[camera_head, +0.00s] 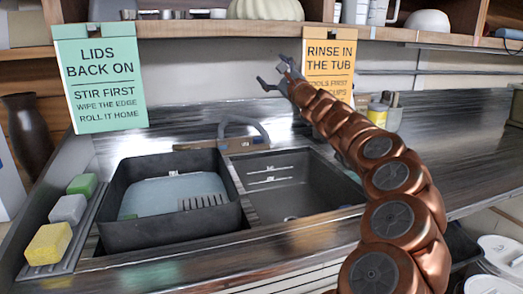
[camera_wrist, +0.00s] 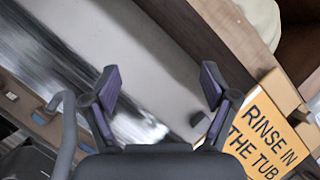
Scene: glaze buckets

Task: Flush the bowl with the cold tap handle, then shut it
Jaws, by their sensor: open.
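My gripper (camera_head: 270,76) is open and empty, raised in front of the back wall above the sink, beside the orange sign. Its two spread fingers also show in the wrist view (camera_wrist: 160,88), with nothing between them. The grey arched tap (camera_head: 246,128) stands behind the two sink bowls, below and left of my gripper, apart from it. Its curved spout shows at the lower left of the wrist view (camera_wrist: 66,130). I cannot make out the cold handle. The right sink bowl (camera_head: 318,190) is dark with pale marks on its back wall. I cannot tell whether water runs.
A dark tub (camera_head: 170,235) with bluish water and a slotted piece fills the left bowl. Several sponges, one yellow (camera_head: 47,245), lie at the left edge. A green sign (camera_head: 100,80) and an orange sign (camera_head: 330,65) hang from the shelf (camera_head: 200,29). The right counter (camera_head: 450,150) is mostly clear.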

